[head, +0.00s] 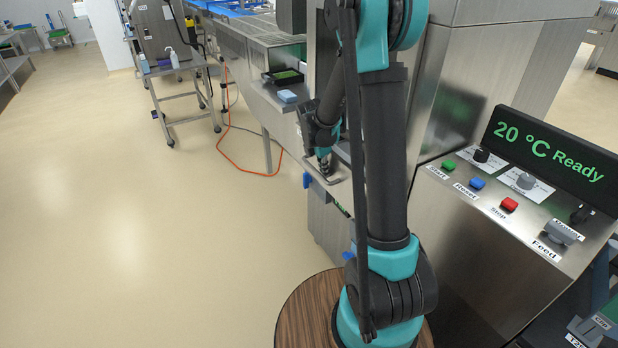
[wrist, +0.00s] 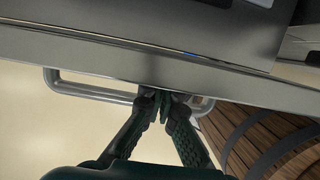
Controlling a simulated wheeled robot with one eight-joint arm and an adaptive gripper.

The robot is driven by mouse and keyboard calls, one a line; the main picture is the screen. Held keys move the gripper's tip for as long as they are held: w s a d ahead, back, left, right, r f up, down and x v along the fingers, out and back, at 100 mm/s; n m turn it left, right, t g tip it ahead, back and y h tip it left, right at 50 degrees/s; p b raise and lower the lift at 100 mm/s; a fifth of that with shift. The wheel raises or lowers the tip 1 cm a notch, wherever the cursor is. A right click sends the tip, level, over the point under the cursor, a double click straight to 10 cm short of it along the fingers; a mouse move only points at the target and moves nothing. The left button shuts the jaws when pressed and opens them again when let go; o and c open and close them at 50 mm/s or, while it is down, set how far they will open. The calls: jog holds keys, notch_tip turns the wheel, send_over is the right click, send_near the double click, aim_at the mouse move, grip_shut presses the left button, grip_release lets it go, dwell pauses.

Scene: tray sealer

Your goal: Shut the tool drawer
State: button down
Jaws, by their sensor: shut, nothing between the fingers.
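The tool drawer's steel front edge runs across the wrist view (wrist: 230,86), with a bar handle (wrist: 95,93) below it. In the head view the drawer (head: 343,196) juts from the machine's left side, largely hidden behind my arm. My gripper (wrist: 163,97) is shut and empty. Its fingertips are at the drawer front, within the span of the handle. I cannot tell whether they touch it. In the head view my gripper (head: 324,162) is just above the drawer's outer end.
A control panel with buttons and a "20 °C Ready" display (head: 548,156) is at right. A black tray (head: 283,76) and a blue block (head: 287,96) lie on the steel ledge. A wood-topped round thing (head: 300,310) stands below my arm.

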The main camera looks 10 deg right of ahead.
aim_at(333, 168)
jog(key=shift+w+d, duration=0.35)
jog(key=shift+d, duration=0.45)
jog(key=shift+w+d, duration=0.3)
jog(key=shift+d, duration=0.45)
